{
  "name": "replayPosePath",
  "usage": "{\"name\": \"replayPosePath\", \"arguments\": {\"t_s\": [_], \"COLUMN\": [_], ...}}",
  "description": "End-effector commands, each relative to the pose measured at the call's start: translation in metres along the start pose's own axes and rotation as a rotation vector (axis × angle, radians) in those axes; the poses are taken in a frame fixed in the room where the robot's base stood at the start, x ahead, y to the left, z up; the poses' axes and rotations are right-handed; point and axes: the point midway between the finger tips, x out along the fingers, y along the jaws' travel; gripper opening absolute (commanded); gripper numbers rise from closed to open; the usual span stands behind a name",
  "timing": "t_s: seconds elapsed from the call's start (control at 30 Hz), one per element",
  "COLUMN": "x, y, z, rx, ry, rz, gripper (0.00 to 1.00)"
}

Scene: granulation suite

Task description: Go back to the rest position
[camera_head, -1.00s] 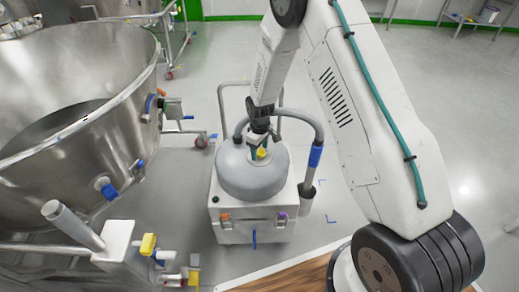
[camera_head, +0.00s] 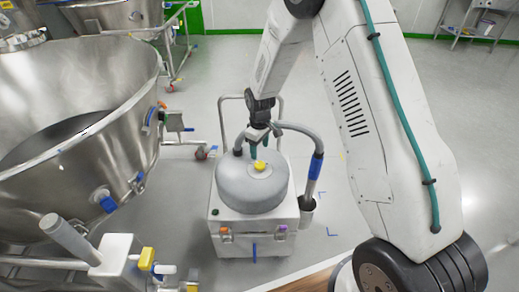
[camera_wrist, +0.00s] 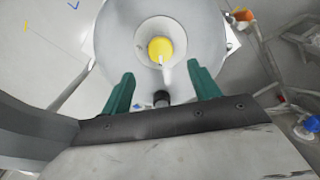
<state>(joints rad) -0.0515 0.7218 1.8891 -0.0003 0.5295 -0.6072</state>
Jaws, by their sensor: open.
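My gripper (camera_head: 263,143) is above the grey domed top of a white wheeled vacuum-like unit (camera_head: 253,238). In the wrist view my gripper (camera_wrist: 162,90) shows its two green fingers spread apart with nothing between them. Beyond the fingertips is a yellow knob (camera_wrist: 160,49) in a pale round recess on the dome. The yellow knob (camera_head: 259,166) also shows in the head view, just below the fingers and apart from them. My arm reaches down from the upper right.
A large steel vessel (camera_head: 100,95) with blue-handled fittings stands at the left. A grey hose (camera_head: 308,135) with a blue band curves at the unit's right. A metal handle frame (camera_head: 222,115) rises behind it. Grey floor (camera_head: 350,240) is open to the right. A shelf (camera_head: 470,25) stands far back.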

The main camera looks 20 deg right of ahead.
Motion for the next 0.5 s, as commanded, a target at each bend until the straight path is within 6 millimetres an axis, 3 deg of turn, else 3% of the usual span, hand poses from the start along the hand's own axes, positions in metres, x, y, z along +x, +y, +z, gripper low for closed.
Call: {"name": "replayPosePath", "arguments": {"t_s": [0.33,0.47,0.5], "x": [0.000,0.005,-0.003], "y": [-0.002,-0.021,-0.029], "z": [0.003,0.031,0.043], "rx": [0.031,0.116,0.149], "ry": [-0.012,-0.108,-0.139], "rz": [-0.008,-0.066,-0.082], "gripper": [0.61,0.61,0.61]}}
